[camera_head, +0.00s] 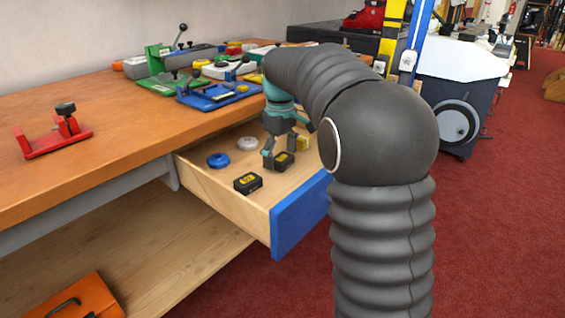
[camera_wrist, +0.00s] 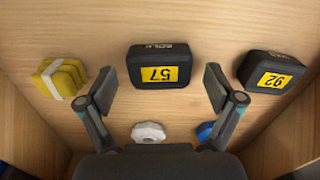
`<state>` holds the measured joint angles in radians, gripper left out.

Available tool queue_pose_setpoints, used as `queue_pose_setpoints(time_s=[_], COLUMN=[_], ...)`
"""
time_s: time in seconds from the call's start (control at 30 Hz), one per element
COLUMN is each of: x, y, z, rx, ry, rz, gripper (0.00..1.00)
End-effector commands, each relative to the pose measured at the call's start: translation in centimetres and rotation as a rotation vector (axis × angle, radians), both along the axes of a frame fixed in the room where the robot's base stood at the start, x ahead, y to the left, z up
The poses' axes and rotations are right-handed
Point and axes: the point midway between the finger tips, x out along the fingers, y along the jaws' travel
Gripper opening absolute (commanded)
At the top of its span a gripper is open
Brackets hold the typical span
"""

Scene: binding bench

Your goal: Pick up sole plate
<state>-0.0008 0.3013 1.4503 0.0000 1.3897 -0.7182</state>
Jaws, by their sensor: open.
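A black block labelled 57 (camera_wrist: 160,66) lies on the drawer floor; small pale lettering on its edge looks like "SOLE". It also shows in the head view (camera_head: 284,161), below my gripper (camera_head: 279,150). In the wrist view my gripper (camera_wrist: 160,91) is open and empty. Its two fingers are spread to either side of the block's near edge, and the block lies just beyond the fingertips. A second black block labelled 92 (camera_wrist: 272,81) lies to the right in the wrist view, and nearer the drawer front in the head view (camera_head: 247,183).
The open wooden drawer has a blue front (camera_head: 300,213). It also holds a yellow banded bundle (camera_wrist: 61,78), a white knob-like disc (camera_wrist: 148,132) and a blue ring (camera_head: 218,160). The bench top (camera_head: 110,110) overhangs its back and carries a red clamp (camera_head: 54,137) and coloured fixtures.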

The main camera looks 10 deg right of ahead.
Motion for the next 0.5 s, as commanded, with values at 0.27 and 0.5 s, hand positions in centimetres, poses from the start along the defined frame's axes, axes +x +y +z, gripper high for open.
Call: queue_pose_setpoints(time_s=[0.27, 0.5], x=[0.00, 0.01], y=[0.00, -0.01], z=[0.02, 0.00], rx=[0.000, 0.000], ry=[0.000, 0.000], rz=[0.000, 0.000], gripper=[0.44, 0.26])
